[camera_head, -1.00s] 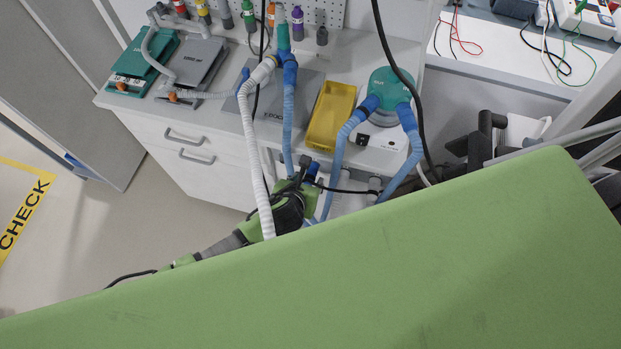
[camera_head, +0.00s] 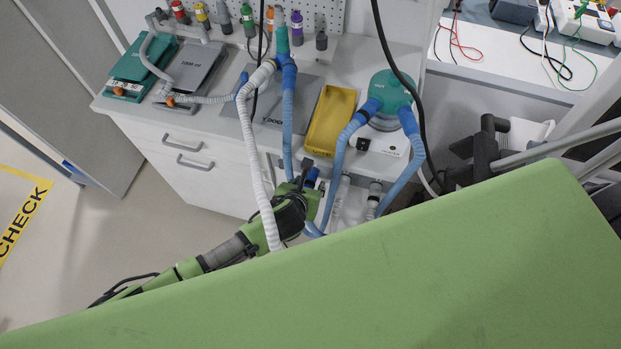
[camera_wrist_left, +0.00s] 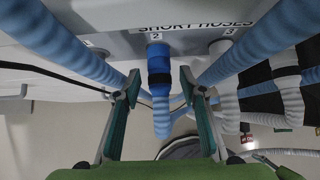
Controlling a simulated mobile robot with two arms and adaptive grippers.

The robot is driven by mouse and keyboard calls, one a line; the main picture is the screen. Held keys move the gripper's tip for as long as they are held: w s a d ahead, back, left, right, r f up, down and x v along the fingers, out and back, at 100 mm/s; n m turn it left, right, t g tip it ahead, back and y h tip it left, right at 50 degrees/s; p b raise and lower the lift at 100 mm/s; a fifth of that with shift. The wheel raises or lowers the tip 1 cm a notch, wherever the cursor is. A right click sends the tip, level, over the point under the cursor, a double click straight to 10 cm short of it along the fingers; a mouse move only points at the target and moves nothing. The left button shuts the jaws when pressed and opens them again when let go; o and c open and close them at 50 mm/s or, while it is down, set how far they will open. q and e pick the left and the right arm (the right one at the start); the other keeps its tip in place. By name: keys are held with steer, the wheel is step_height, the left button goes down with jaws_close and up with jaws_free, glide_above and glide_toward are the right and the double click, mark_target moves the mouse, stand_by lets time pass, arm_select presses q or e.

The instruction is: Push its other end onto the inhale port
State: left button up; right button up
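My left gripper (camera_head: 312,178) is low in front of the white cabinet, by the hanging blue hoses. In the left wrist view its two teal fingers (camera_wrist_left: 160,84) are apart. A blue hose with a dark blue cuff (camera_wrist_left: 159,72) hangs between and beyond them at the mark 2, with visible space on both sides. In the head view a teal round-topped unit (camera_head: 391,90) has a blue hose on its left (camera_head: 345,138) and right (camera_head: 405,165). A blue hose (camera_head: 288,120) and a white hose (camera_head: 252,140) hang from a teal piece. I cannot read port labels. My right gripper is not in view.
A yellow tray (camera_head: 331,122) sits on the white counter. A green plate (camera_head: 143,70) and a grey plate (camera_head: 192,72) lie at left. A black cable (camera_head: 398,72) hangs at right. In the wrist view, thick blue hoses (camera_wrist_left: 62,42) flank the gripper. Floor is clear at left.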

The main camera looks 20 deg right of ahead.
arm_select(q)
jaws_close()
steer(key=shift+s+f, duration=0.1)
stand_by(0.5)
steer(key=shift+s+a, duration=0.1)
steer(key=s+a+p, duration=0.1)
steer(key=s, duration=0.1)
steer(key=s+a+p, duration=0.1)
steer(key=s+p, duration=0.1)
steer(key=shift+a, duration=0.4)
stand_by(0.5)
